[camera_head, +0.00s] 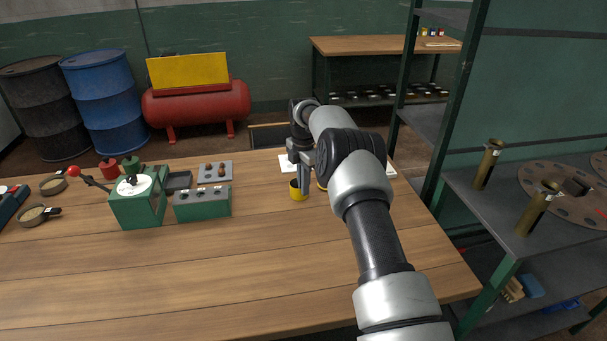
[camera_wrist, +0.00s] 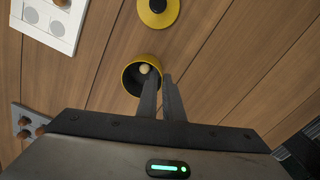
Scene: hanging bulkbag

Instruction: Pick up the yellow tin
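The yellow tin (camera_head: 297,193) stands upright and open-topped on the wooden workbench, just left of my gripper (camera_head: 305,183). In the wrist view the tin (camera_wrist: 130,82) shows a dark inside with a small pale round thing in it. My gripper (camera_wrist: 161,75) points down at the tin's right side. A narrow gap shows between its fingers. The left finger overlaps the tin's opening and the right finger lies by its right rim; I cannot tell whether either touches. A yellow round piece with a dark centre (camera_wrist: 157,10) lies apart from the tin.
Green fixture blocks (camera_head: 203,204) and a green lever device (camera_head: 137,205) stand left on the workbench (camera_head: 200,275). A white board (camera_wrist: 52,20) lies near the tin. A metal shelf (camera_head: 510,215) stands right. The bench front is clear.

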